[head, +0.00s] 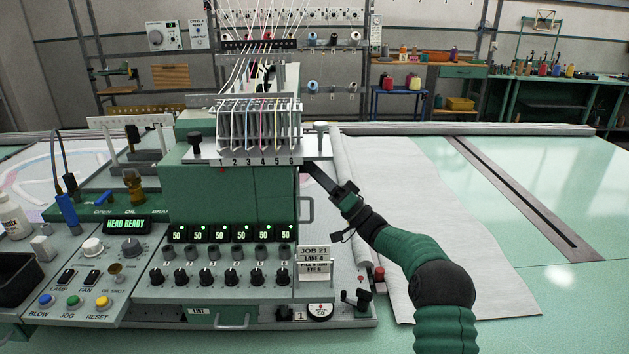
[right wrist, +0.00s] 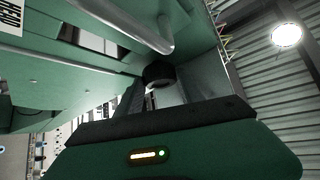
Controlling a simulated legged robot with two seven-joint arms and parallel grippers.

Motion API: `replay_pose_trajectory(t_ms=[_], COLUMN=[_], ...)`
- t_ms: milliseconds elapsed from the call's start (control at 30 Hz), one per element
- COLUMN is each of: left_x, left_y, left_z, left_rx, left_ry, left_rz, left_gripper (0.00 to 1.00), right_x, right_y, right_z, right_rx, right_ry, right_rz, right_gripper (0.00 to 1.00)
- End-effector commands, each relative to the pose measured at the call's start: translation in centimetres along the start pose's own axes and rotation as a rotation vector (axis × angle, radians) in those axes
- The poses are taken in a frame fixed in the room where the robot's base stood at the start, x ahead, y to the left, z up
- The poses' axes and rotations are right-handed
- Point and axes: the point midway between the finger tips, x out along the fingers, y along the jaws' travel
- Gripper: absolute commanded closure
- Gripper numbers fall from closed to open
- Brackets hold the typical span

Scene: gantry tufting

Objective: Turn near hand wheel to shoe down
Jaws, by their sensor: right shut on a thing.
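My right gripper (head: 307,170) reaches in from the right to the right side of the green machine head (head: 228,195), just below the row of numbered thread guides. Its fingertips are partly hidden behind the head's edge. In the right wrist view a black round knob, which looks like the near hand wheel (right wrist: 158,72), sits at the fingertips under the green housing. The right gripper is shut on it. In the head view this wheel is hidden. The shoe cannot be made out. My left gripper is not in view.
A control panel with a HEAD READY display (head: 127,225) stands at the left. Dials and a job card (head: 313,265) are on the machine front. A metal rod (right wrist: 120,22) passes close above the wheel. White cloth (head: 420,215) covers the table at right.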

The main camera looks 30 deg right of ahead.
Motion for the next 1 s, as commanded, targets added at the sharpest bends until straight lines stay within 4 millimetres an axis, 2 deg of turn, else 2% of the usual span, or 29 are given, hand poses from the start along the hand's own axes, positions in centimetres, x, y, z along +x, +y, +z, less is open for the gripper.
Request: replay_pose_trajectory(t_ms=[33,200,733,767,833,1000], left_x=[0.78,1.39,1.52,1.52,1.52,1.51], left_y=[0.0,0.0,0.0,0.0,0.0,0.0], left_z=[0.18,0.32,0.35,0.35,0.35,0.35], left_rx=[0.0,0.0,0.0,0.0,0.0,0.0], left_ry=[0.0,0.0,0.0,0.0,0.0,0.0], left_rz=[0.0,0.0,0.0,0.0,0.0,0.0], left_gripper=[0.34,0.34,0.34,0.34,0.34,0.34], right_x=[-0.37,-0.19,0.01,0.02,0.01,-0.07], right_y=[0.6,0.58,0.4,0.4,0.38,0.29], right_z=[0.97,0.84,0.53,0.53,0.46,0.21], right_rx=[-0.007,-0.048,-0.072,-0.072,-0.073,-0.074], right_ry=[-0.011,-0.011,-0.01,-0.01,-0.009,-0.006], right_rz=[-0.012,-0.054,-0.075,-0.075,-0.075,-0.076], right_gripper=[0.96,0.96,0.96,0.53,0.47,0.47])
